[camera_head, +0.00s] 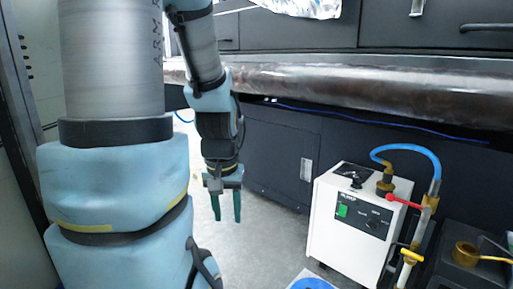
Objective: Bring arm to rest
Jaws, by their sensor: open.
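My arm (205,70) comes down from the top of the view, with a large blue-and-grey part of it filling the left side. My gripper (228,218) hangs from its end with the green fingers pointing down. The two fingers are apart with nothing between them. The gripper is in the air in front of the dark cabinet panels, left of the white machine and clear of it.
A white machine (335,232) with a green switch stands on the floor at the right, with a blue hose (410,150) and valves. A long dark roll (330,88) runs across behind. A dark unit (470,240) stands lower right. Grey floor (262,235) is clear near the gripper.

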